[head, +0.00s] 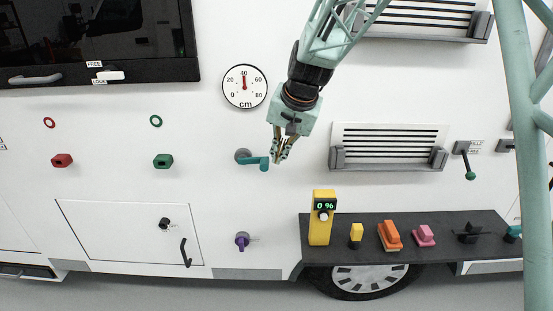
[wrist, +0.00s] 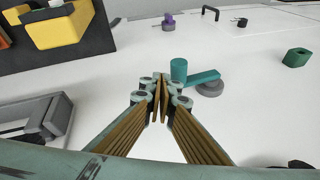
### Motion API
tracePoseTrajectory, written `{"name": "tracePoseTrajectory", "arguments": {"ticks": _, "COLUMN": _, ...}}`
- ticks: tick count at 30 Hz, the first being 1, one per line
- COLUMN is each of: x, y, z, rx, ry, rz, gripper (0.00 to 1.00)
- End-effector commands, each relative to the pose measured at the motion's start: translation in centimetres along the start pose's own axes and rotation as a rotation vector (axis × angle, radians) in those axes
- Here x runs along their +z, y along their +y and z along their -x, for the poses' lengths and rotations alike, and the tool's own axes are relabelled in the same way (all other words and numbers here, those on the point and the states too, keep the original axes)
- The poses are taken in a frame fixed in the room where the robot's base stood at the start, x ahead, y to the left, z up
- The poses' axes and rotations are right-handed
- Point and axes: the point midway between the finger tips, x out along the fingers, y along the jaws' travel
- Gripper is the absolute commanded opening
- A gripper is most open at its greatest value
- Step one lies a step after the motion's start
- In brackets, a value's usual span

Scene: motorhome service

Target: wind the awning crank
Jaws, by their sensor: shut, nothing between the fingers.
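The awning crank is a teal arm (head: 256,160) on a round grey hub (head: 242,155), on the white motorhome wall below the dial. The arm points right, with a teal knob at its free end. In the wrist view the crank arm (wrist: 203,77) and the upright knob (wrist: 179,70) lie just beyond and right of my fingertips. My gripper (head: 279,159) is shut and empty, just right of the knob; it also shows in the wrist view (wrist: 160,84). I cannot tell whether it touches the knob. The dial (head: 245,86) is marked in cm, its red needle near 40.
Right of the crank is a vent with a grey bracket (head: 388,167). Below it a dark shelf (head: 455,225) holds a yellow unit (head: 321,225) reading 0 % and several coloured items. A green knob (head: 163,161) is to the left and a purple knob (head: 242,240) below.

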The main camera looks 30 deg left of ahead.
Motion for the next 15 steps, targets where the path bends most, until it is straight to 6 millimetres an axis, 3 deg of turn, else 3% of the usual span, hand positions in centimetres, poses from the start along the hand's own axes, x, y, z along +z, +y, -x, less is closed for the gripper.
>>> {"name": "tracePoseTrajectory", "arguments": {"ticks": 15, "x": -0.3, "y": 5.6, "z": 4.8, "rx": 0.001, "ry": 0.001, "rz": -0.003, "gripper": 0.00}}
